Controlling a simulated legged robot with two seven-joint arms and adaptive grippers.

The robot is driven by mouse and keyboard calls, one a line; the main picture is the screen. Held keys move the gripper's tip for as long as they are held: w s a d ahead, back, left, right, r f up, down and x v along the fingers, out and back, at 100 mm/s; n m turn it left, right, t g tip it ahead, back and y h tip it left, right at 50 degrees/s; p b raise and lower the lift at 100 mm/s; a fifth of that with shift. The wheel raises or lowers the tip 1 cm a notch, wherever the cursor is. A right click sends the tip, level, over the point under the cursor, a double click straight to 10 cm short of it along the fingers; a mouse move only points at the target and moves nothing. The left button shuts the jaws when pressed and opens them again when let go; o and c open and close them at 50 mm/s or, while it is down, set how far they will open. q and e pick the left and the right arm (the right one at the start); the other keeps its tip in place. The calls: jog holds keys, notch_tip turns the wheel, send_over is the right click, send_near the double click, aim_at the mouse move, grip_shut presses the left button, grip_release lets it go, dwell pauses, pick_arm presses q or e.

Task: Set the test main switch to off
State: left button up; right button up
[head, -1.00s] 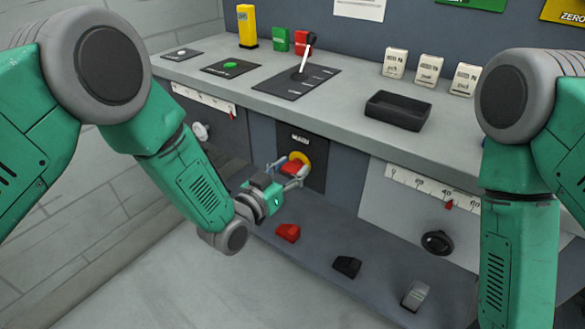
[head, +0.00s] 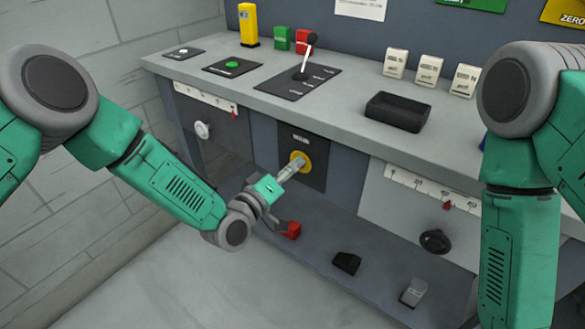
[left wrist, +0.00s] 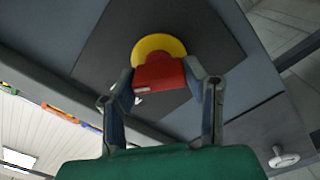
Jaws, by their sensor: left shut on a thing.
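The main switch has a yellow round base (head: 302,160) on a dark panel (head: 318,172) below the worktop, under a label that seems to read MAIN. In the left wrist view its red handle (left wrist: 160,84) stands in front of the yellow disc (left wrist: 158,46). My left gripper (head: 292,170) is at the switch, and its two fingers (left wrist: 164,82) are shut on the red handle from both sides. In the head view the gripper hides most of the handle. My right arm shows at the right, but its gripper is out of view.
A red pedal (head: 292,230), a black pedal (head: 347,263) and a grey pedal (head: 413,292) are on the lower ledge. A white knob (head: 202,130) is left of the switch, a black knob (head: 435,241) right. A black tray (head: 396,110) and a lever (head: 307,58) are on the worktop.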

pick_arm(q)
jog(key=n, duration=0.1)
jog(key=f+n, duration=0.1)
jog(key=n, duration=0.1)
jog(key=shift+s+a+b, duration=0.1)
jog(key=shift+a+b, duration=0.1)
jog(key=shift+b, duration=0.15)
jog(key=shift+n+b, duration=0.65)
jog(key=shift+n, duration=1.35)
jog(key=o, duration=1.1)
jog(key=shift+o, duration=0.2)
jog(key=shift+r, duration=0.1)
jog(key=shift+a, duration=0.1)
jog(key=shift+r, duration=0.1)
